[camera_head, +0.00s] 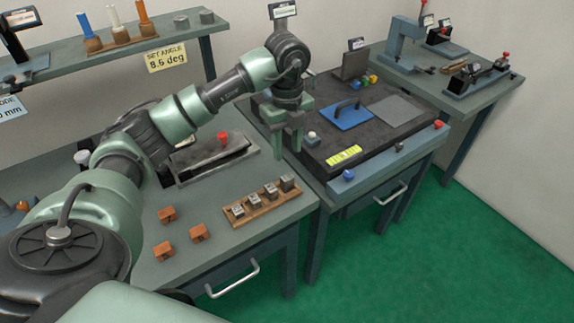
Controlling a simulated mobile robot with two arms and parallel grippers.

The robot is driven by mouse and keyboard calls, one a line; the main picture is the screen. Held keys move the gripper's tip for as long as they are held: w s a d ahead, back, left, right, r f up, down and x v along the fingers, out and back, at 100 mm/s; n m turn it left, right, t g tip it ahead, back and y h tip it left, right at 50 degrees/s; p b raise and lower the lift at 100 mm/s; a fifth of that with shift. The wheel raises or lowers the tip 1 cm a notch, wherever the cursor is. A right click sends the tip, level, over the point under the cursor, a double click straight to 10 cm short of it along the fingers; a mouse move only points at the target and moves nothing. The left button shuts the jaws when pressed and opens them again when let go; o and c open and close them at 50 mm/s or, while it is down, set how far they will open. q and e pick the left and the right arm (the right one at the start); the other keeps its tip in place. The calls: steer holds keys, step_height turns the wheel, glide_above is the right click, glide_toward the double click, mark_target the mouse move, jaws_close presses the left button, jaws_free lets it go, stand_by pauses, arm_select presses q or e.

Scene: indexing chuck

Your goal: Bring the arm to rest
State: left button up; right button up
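My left arm reaches in from the left across the near bench. Its green gripper (287,140) points down at the left edge of the black-topped table, near the gap between the two benches. Its two fingers are apart and nothing shows between them. Whether the fingertips touch anything cannot be told. My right gripper is not in view.
The near bench (215,205) holds a grey fixture with a red knob (223,138), several orange blocks (198,232) and a wooden rack (262,203) of metal blocks. The black-topped table (398,143) carries a blue plate (347,116). A shelf (150,40) stands behind my arm. Green floor is clear at right.

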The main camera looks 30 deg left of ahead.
arm_select(q)
step_height(320, 180, up, 2)
steer(key=shift+r, duration=0.1)
stand_by(0.5)
